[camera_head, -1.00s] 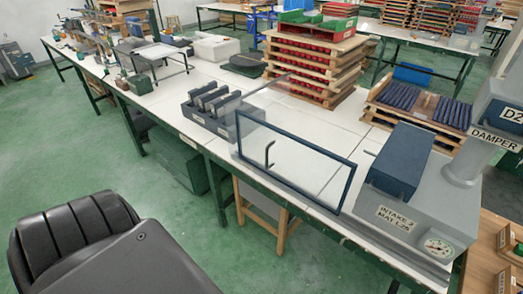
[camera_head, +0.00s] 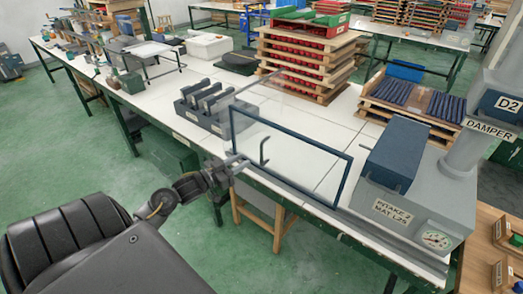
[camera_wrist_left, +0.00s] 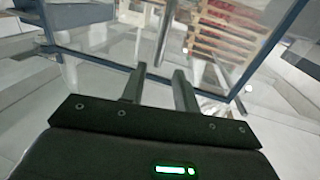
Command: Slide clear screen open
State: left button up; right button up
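The clear screen (camera_head: 305,165) has a dark blue frame and stands upright along the front edge of the bench, left of the grey machine. A dark hooked handle (camera_head: 264,150) sits near its left end. My left gripper (camera_head: 240,161) is just left of the handle, pointing toward it. In the left wrist view the two fingers (camera_wrist_left: 158,85) are apart with nothing seen between them. The handle bar (camera_wrist_left: 165,35) is beyond their tips, and the screen's frame (camera_wrist_left: 270,45) shows behind. I cannot tell whether anything touches. My right gripper is not in view.
The grey machine (camera_head: 425,200) with a blue box-shaped part (camera_head: 397,152) stands at the right. A grey rack (camera_head: 200,115) with several dark slabs is left of the screen. Stacked wooden trays (camera_head: 300,60) stand behind. A wooden stool (camera_head: 255,205) is below the bench.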

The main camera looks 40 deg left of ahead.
pick_arm(q)
jog(key=p, duration=0.2)
send_over(262, 164)
jog(key=shift+w+a, duration=0.25)
jog(key=shift+c, duration=0.2)
grip_shut()
